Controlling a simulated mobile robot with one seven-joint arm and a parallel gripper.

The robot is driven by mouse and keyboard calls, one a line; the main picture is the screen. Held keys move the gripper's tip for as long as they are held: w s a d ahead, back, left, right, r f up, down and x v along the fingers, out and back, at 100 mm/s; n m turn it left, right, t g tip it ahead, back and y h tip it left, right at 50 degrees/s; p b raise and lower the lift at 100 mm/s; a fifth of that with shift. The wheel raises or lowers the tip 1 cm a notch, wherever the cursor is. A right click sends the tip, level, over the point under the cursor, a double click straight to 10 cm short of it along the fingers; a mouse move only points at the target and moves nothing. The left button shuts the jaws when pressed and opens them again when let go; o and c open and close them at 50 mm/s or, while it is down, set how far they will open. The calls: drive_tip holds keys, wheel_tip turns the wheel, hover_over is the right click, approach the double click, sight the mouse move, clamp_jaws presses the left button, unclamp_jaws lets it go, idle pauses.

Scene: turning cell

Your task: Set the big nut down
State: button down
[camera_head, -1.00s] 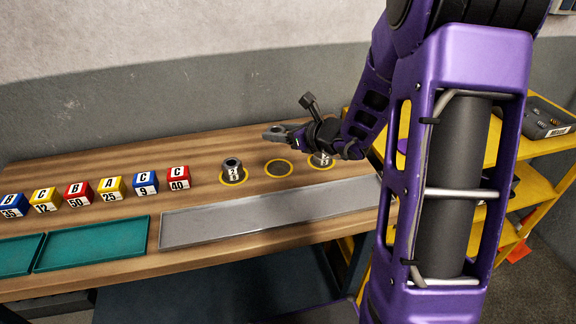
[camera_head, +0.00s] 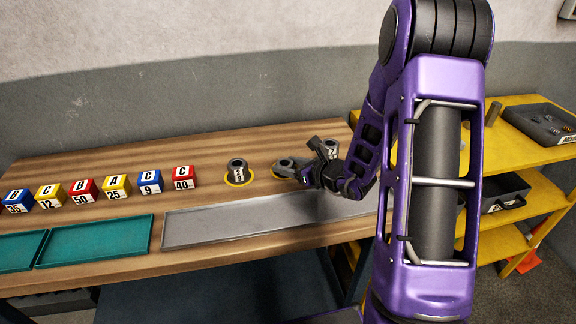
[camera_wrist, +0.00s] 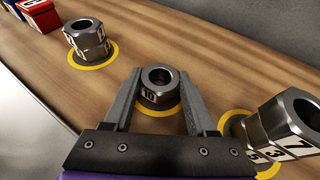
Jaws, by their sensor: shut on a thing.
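My gripper (camera_wrist: 160,92) is shut on a grey hex nut (camera_wrist: 160,78) with a small white number label. Its bore faces the camera. The nut is over the middle yellow ring (camera_wrist: 158,112) on the bench; I cannot tell whether it touches the bench. In the head view, my gripper (camera_head: 288,167) is low over that middle spot and mostly hides the nut. A stack of nuts (camera_wrist: 88,38) stands upright on the left ring (camera_wrist: 92,64), also seen in the head view (camera_head: 237,168). Another stack (camera_wrist: 285,128) with number labels stands on the right ring (camera_wrist: 240,122).
The two stacks stand close on both sides of my gripper. A metal tray (camera_head: 215,222) lies in front. Colored lettered blocks (camera_head: 117,186) line up to the left, with green trays (camera_head: 98,240) before them. A yellow shelf (camera_head: 520,155) is at right.

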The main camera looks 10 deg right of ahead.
drive_tip(key=shift+f+b, duration=0.2)
drive_tip(key=shift+b, duration=0.1)
drive_tip(key=shift+c, duration=1)
unclamp_jaws()
drive_tip(key=shift+r, duration=0.15)
drive_tip(key=shift+r+p, duration=0.25)
drive_tip(key=shift+p, duration=0.2)
drive_tip(key=v, duration=1.2)
drive_tip(key=shift+f, duration=0.1)
